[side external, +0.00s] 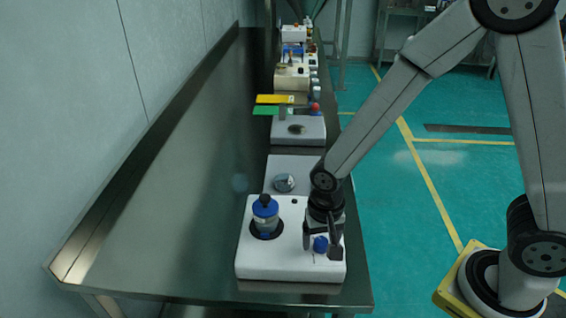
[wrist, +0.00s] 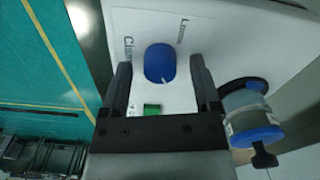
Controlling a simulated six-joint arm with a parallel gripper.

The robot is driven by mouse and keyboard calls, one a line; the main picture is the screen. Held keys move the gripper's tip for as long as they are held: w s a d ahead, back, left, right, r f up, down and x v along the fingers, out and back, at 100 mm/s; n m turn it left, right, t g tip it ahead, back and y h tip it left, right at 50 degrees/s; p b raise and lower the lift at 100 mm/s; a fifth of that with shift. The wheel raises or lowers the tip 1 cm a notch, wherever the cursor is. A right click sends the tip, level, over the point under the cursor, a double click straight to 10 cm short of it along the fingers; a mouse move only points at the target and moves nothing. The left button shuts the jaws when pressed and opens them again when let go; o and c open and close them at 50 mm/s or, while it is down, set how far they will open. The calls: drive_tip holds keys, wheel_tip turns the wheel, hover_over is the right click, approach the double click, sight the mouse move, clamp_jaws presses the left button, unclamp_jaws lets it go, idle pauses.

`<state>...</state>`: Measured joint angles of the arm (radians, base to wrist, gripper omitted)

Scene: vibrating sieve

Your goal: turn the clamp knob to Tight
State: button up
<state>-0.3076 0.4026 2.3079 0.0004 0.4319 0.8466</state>
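The clamp knob (wrist: 160,62) is blue and round with a white pointer mark, on the white sieve machine (side external: 265,265). It shows in the side view (side external: 320,243) at the machine's front right. My gripper (wrist: 160,72) is open, pointing down, with one finger on each side of the knob. A gap shows between knob and fingers in the wrist view. The knob's white mark points towards the lower right there. Printing that starts "Cl" stands left of the knob and a word starting with "L" above it. No "Tight" label is readable.
A clear jar with blue lid and black top (side external: 265,212) stands on the machine, left of my gripper; it is close beside the right finger in the wrist view (wrist: 252,115). A small green patch (wrist: 152,109) lies between the fingers. Other devices (side external: 298,130) line the bench behind.

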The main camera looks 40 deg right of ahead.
sight(322, 241)
drive_tip(key=shift+r, duration=0.15)
drive_tip(key=shift+r, duration=3.8)
drive_tip(key=s+d+n+t, duration=0.2)
drive_tip(key=d+n, duration=0.4)
drive_tip(key=d, duration=0.3)
drive_tip(key=shift+s+d+f+t, duration=0.2)
drive_tip(key=shift+d+f+t, duration=0.15)
drive_tip(key=shift+f, duration=0.1)
